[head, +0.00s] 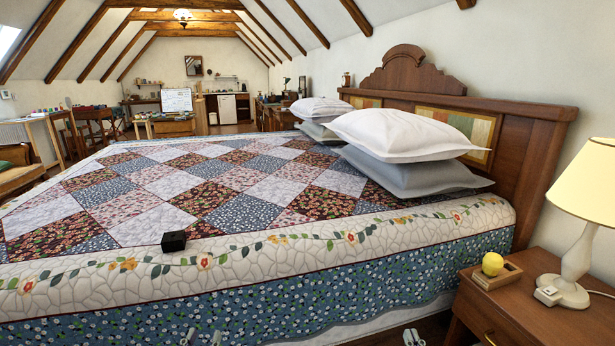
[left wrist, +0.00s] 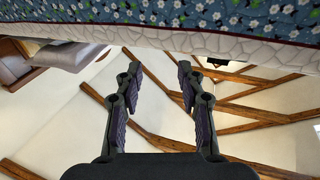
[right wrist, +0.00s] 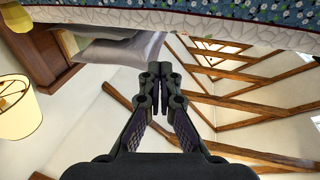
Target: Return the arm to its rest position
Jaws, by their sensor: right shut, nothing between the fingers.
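My left gripper (head: 202,338) shows only its fingertips at the bottom edge of the head view, low in front of the bed's near side. In the left wrist view the left gripper (left wrist: 158,72) is open with nothing between its fingers. My right gripper (head: 413,338) also shows just its tips at the bottom edge, near the nightstand. In the right wrist view the right gripper (right wrist: 160,72) is shut and empty, its fingertips together. Both wrist views look upside down, with the bed's flowered side along the top. Both grippers are apart from the bed.
The quilted bed (head: 330,290) fills the middle. A small black box (head: 174,241) lies on it. Pillows (head: 400,135) lie by the headboard (head: 515,150).

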